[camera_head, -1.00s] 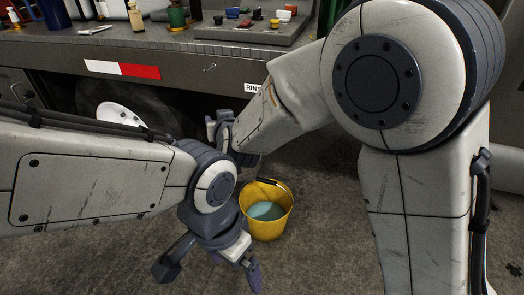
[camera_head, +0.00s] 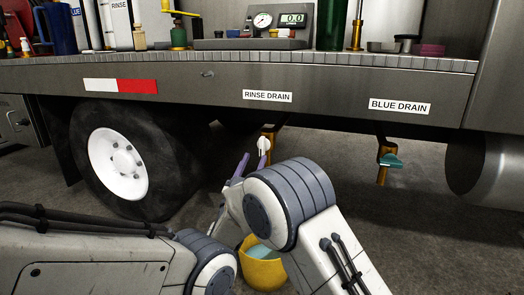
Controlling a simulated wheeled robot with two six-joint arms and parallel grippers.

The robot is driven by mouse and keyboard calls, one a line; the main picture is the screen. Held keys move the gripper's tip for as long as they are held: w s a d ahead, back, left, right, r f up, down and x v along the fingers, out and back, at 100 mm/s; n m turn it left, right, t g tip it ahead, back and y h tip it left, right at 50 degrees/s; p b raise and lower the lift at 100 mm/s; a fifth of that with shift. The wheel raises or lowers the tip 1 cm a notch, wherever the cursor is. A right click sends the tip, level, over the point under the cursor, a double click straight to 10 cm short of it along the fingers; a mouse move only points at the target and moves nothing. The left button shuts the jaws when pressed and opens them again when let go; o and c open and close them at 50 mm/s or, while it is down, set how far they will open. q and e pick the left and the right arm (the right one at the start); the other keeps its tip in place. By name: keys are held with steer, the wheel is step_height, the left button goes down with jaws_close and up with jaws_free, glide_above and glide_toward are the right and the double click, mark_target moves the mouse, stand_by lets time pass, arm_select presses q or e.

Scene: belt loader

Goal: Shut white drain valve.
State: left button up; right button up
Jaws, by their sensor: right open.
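The white drain valve (camera_head: 264,144) hangs on a brass pipe under the truck bed, below the RINSE DRAIN label (camera_head: 267,96). Only its small white handle and part of the pipe show; the handle's exact angle is hard to tell. My right gripper (camera_head: 252,164) is open, its purple fingertips pointing up just below and left of the white handle. The right finger appears close to the handle; I cannot tell whether it touches. My left arm comes in at the lower left, with its gripper out of view.
A yellow bucket (camera_head: 264,276) with bluish liquid stands below my right arm, partly hidden. A teal-handled valve (camera_head: 391,161) hangs under the BLUE DRAIN label (camera_head: 400,106). A wheel (camera_head: 118,164) is at left. The bed edge (camera_head: 340,86) runs above, with bottles and a gauge panel on it.

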mark_target(261, 145)
steer(key=b+x, duration=0.2)
steer(key=x, duration=0.5)
steer(key=shift+w+f+b, duration=0.1)
steer(key=shift+b, duration=0.3)
steer(key=shift+w+d+r, duration=0.2)
steer(key=shift+w+r, duration=0.1)
steer(key=shift+w, duration=0.15)
jaws_close()
steer(key=shift+f, duration=0.1)
